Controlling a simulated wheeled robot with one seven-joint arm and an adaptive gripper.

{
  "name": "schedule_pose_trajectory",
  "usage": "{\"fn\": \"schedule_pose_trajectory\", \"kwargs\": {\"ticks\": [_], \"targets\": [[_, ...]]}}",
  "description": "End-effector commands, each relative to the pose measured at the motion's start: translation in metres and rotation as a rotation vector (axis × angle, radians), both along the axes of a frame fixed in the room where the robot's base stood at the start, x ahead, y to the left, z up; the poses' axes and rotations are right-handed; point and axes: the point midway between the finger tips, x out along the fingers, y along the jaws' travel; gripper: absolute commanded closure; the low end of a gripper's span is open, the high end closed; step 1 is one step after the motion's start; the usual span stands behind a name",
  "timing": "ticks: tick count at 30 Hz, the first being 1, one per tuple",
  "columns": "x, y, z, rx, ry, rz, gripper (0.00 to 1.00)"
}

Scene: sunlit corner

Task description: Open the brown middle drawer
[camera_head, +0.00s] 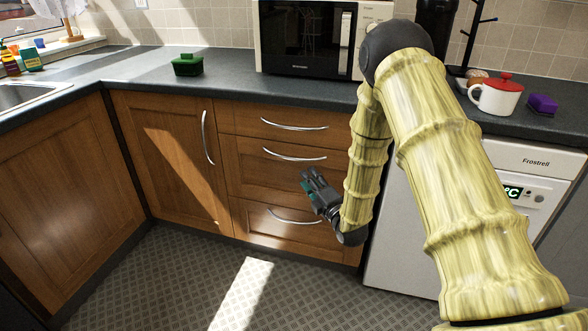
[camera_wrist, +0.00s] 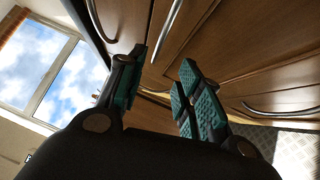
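The brown middle drawer (camera_head: 255,165) is shut, in a stack of three wooden drawers, with a curved silver handle (camera_head: 294,157). My gripper (camera_head: 310,180) is in front of this drawer, a little below and right of the middle of its handle. In the wrist view my gripper (camera_wrist: 164,62) is open, with its teal-padded fingers apart and nothing held. A silver handle (camera_wrist: 168,28), seemingly the middle drawer's, appears ahead between the fingertips. I cannot tell whether a finger touches it.
The top drawer's handle (camera_head: 294,125) is above and the bottom drawer's handle (camera_head: 293,217) below. A cupboard door (camera_head: 165,150) stands left, a white appliance (camera_head: 400,230) right. The countertop (camera_head: 230,85) overhangs the drawers. The patterned floor (camera_head: 180,280) in front is clear.

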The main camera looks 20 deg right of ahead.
Motion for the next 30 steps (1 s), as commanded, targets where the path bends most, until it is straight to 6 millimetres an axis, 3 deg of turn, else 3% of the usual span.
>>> {"fn": "schedule_pose_trajectory", "kwargs": {"ticks": [8, 21, 30], "targets": [[0.025, 0.004, 0.006, -0.01, -0.014, 0.0, 0.65], [0.09, 0.017, 0.014, -0.009, -0.011, 0.0, 0.65], [0.105, 0.021, 0.017, -0.009, -0.01, 0.0, 0.65]]}}
